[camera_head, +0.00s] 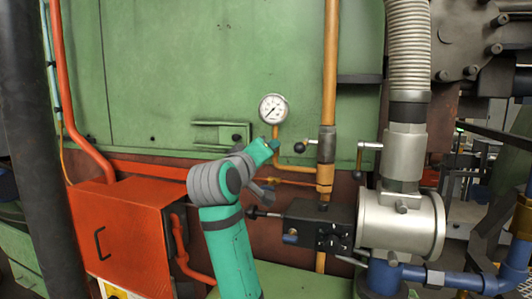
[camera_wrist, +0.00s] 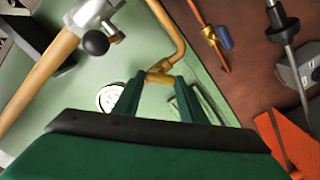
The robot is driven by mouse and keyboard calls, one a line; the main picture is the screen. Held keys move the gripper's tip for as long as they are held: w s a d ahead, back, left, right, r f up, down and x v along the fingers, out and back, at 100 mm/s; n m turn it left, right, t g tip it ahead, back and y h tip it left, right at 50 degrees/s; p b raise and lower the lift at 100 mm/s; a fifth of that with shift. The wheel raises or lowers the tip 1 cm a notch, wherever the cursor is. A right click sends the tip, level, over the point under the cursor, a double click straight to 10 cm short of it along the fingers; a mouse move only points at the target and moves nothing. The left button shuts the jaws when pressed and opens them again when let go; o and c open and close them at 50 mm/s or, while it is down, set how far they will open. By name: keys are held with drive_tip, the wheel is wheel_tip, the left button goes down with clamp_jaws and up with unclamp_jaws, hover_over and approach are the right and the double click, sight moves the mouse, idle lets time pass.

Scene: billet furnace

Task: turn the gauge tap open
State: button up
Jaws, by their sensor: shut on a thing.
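The round white pressure gauge (camera_head: 272,109) stands on a copper pipe (camera_head: 275,131) against the green panel. In the wrist view the gauge (camera_wrist: 108,98) shows partly behind one finger. The gauge tap (camera_wrist: 158,73) is a small brass fitting on the bent copper pipe below the gauge. My gripper (camera_head: 273,145) is at the tap, just under the gauge, and hides most of it in the head view. In the wrist view my gripper (camera_wrist: 160,82) has its two green fingers either side of the brass, shut on the tap. The tap's exact angle is hard to tell.
A lever with a black ball (camera_head: 300,147) is close right of my gripper, by a thick vertical copper pipe (camera_head: 330,75). A blue-handled brass valve (camera_wrist: 222,37) is on another pipe. A black valve block (camera_head: 318,225) and red box (camera_head: 125,230) are below.

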drive_tip(key=shift+a+f+n, duration=0.1)
drive_tip(key=shift+n, duration=2.2)
drive_tip(key=shift+a+f+n, duration=0.1)
drive_tip(key=shift+n, duration=2.2)
drive_tip(key=o, duration=1.1)
drive_tip(key=shift+c, duration=0.2)
drive_tip(key=v, duration=1)
drive_tip(key=shift+s, duration=0.4)
